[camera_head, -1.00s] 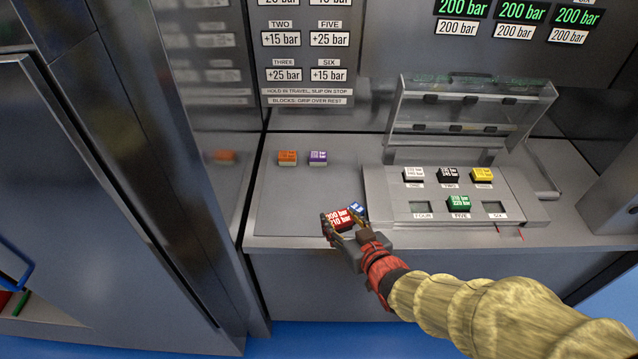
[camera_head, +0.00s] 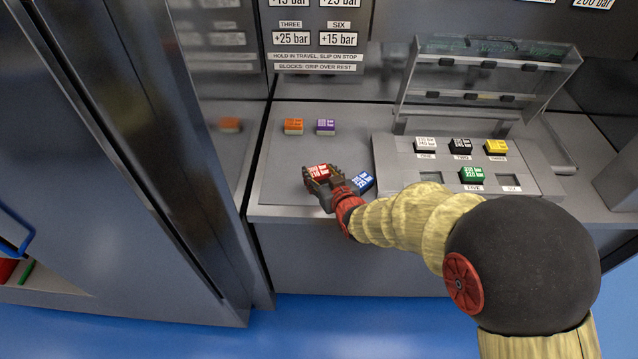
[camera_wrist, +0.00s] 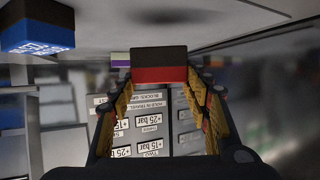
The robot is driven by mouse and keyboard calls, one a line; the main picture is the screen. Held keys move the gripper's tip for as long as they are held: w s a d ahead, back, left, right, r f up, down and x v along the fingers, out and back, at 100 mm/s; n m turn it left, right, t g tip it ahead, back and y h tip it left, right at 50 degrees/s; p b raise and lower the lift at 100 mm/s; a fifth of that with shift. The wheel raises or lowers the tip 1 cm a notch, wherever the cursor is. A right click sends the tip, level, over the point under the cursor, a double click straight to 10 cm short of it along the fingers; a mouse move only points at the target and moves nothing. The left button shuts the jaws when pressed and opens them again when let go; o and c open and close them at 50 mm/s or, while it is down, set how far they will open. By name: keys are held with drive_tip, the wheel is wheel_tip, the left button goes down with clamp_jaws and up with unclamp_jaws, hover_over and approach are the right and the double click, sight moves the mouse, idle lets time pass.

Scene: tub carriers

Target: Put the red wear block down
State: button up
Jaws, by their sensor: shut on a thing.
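The red wear block (camera_head: 318,172) is between the fingers of my gripper (camera_head: 312,182), over the front left part of the grey counter (camera_head: 268,190). In the wrist view the block (camera_wrist: 159,70) shows a dark half and a red half, at the ends of the two fingers of my gripper (camera_wrist: 160,88). The gripper is shut on it. I cannot tell whether the block touches the counter. A blue block (camera_head: 363,181) stands just right of the gripper; it also shows at upper left in the wrist view (camera_wrist: 38,32).
An orange block (camera_head: 293,126) and a purple block (camera_head: 326,127) stand behind on the counter. To the right is a panel (camera_head: 390,165) with white, black, yellow and green blocks and empty slots, under a raised clear cover (camera_head: 490,75). Bare counter lies between the red and orange blocks.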

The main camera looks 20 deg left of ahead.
sight(321, 183)
drive_tip(key=shift+w+a+f, duration=0.2)
drive_tip(key=shift+a+f, duration=0.05)
drive_tip(key=shift+f, duration=0.15)
drive_tip(key=shift+f+b, duration=0.8)
drive_tip(key=shift+f, duration=0.65)
drive_tip(key=shift+f, duration=0.2)
drive_tip(key=o, duration=1.2)
